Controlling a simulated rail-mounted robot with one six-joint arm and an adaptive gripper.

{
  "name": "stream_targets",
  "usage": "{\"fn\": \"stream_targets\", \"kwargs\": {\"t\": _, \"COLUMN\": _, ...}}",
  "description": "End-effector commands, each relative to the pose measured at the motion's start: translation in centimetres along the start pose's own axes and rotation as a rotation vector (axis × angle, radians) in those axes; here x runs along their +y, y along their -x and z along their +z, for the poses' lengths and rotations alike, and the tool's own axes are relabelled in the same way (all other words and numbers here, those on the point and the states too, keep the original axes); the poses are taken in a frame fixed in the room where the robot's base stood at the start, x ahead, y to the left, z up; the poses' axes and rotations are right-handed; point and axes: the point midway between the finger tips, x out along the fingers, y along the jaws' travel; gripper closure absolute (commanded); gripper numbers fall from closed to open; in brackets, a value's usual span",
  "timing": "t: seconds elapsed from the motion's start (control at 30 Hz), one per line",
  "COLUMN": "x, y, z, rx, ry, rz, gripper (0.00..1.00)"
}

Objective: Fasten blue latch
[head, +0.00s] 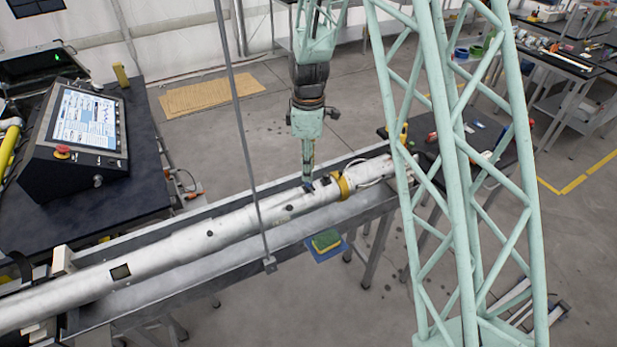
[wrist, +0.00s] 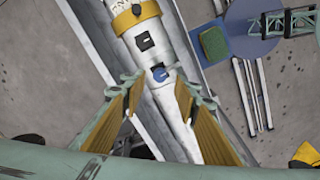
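The blue latch (wrist: 160,74) is a small round blue piece on the white tube (wrist: 165,45), just past my fingertips in the wrist view. A dark square fitting (wrist: 144,42) and a yellow ring (wrist: 136,17) lie farther along the tube. My gripper (wrist: 162,88) is open, with one finger on each side of the tube in the picture and nothing between the fingertips. In the head view, my gripper (head: 307,184) points down at the white tube (head: 210,232), close to the yellow ring (head: 342,186). Whether it touches the tube or latch I cannot tell.
The tube lies along a long grey trough (head: 290,238). A thin upright rod (head: 238,115) stands left of my gripper. A green lattice tower (head: 460,180) stands on the right. A green-and-yellow sponge-like block (head: 326,240) sits on a blue plate beside the trough.

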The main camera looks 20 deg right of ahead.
Motion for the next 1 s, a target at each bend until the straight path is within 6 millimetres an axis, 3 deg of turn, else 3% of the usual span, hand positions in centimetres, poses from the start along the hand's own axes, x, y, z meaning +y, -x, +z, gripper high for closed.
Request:
{"fn": "stream_targets", "kwargs": {"t": 0.5, "x": 0.0, "y": -4.1, "z": 0.0, "rx": 0.000, "ry": 0.000, "rz": 0.000, "gripper": 0.71}}
{"fn": "stream_targets", "kwargs": {"t": 0.97, "x": 0.0, "y": -4.4, "z": 0.0, "rx": 0.000, "ry": 0.000, "rz": 0.000, "gripper": 0.71}}
{"fn": "stream_targets", "kwargs": {"t": 1.0, "x": 0.0, "y": -4.4, "z": 0.0, "rx": 0.000, "ry": 0.000, "rz": 0.000, "gripper": 0.75}}
